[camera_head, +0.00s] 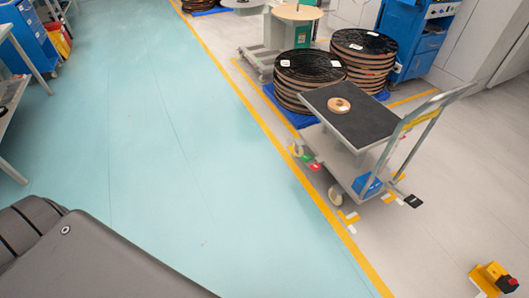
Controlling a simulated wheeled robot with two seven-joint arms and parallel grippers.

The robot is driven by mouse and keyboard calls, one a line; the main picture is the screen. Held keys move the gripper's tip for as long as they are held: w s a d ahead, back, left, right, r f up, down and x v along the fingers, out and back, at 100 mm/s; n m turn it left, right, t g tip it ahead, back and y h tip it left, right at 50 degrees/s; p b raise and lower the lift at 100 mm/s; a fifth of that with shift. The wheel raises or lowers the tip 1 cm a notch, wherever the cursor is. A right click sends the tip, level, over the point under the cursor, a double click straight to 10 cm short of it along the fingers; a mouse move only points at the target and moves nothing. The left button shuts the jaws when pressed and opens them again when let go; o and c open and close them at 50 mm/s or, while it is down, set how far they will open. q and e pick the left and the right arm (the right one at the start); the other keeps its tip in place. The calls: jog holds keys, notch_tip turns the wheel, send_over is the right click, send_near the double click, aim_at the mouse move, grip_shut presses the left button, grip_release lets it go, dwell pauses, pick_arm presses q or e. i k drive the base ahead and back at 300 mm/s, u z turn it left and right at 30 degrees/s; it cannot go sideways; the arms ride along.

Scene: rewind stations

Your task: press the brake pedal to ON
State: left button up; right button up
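A grey platform cart (345,112) with a dark top and a tall push handle (440,105) stands at the right of centre. Low on its left end are a small green part (296,149) and a small red part (314,166). Low on its handle end a black pedal-like pad (413,201) sticks out near the floor. I cannot tell for certain which of these is the brake pedal, nor its ON or OFF position. Neither my left nor my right gripper is in view.
A small roll (339,105) lies on the cart top. Stacks of dark reels (310,75) stand behind the cart. A yellow box with a red button (490,279) sits on the floor at bottom right. The turquoise floor (170,130) left of the yellow line is clear.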

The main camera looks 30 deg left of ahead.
aim_at(306, 160)
jog(key=u, duration=0.55)
jog(key=i, duration=1.9)
jog(key=z, duration=0.15)
